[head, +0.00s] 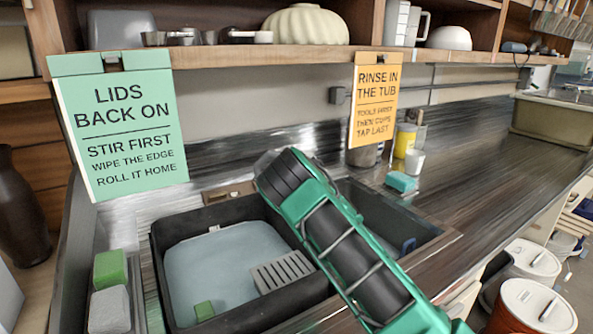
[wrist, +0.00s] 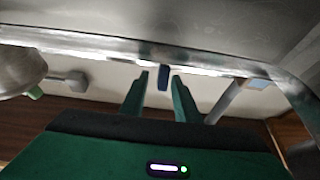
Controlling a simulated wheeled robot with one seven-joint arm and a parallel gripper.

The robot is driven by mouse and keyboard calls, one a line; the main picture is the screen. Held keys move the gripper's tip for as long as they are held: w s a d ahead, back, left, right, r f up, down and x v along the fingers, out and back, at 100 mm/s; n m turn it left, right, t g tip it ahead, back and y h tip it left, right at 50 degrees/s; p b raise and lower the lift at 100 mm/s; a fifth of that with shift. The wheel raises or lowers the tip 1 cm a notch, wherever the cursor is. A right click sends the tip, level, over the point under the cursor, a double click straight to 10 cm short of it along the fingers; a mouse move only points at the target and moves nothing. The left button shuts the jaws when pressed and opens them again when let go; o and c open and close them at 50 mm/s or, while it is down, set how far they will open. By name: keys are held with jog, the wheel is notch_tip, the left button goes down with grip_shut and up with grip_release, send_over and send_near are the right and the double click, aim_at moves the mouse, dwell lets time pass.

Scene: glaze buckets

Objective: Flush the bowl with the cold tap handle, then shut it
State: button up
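In the wrist view my gripper (wrist: 160,76) has its two green fingers apart. A narrow blue piece (wrist: 163,78), which looks like the cold tap handle, shows between them with a gap on each side. I cannot tell how deep it sits between the fingers. A rounded grey metal thing (wrist: 18,72) at the left edge may be the bowl. In the head view my green and black arm reaches over the dark double sink (head: 165,235). It hides the tap and much of the right basin, and my fingertips do not show.
Signs (head: 120,130) (head: 376,100) hang from the shelf. A blue sponge (head: 400,182) and a yellow container (head: 404,140) stand behind. The counter at right is mostly clear.

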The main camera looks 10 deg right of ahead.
jog(key=v, duration=0.5)
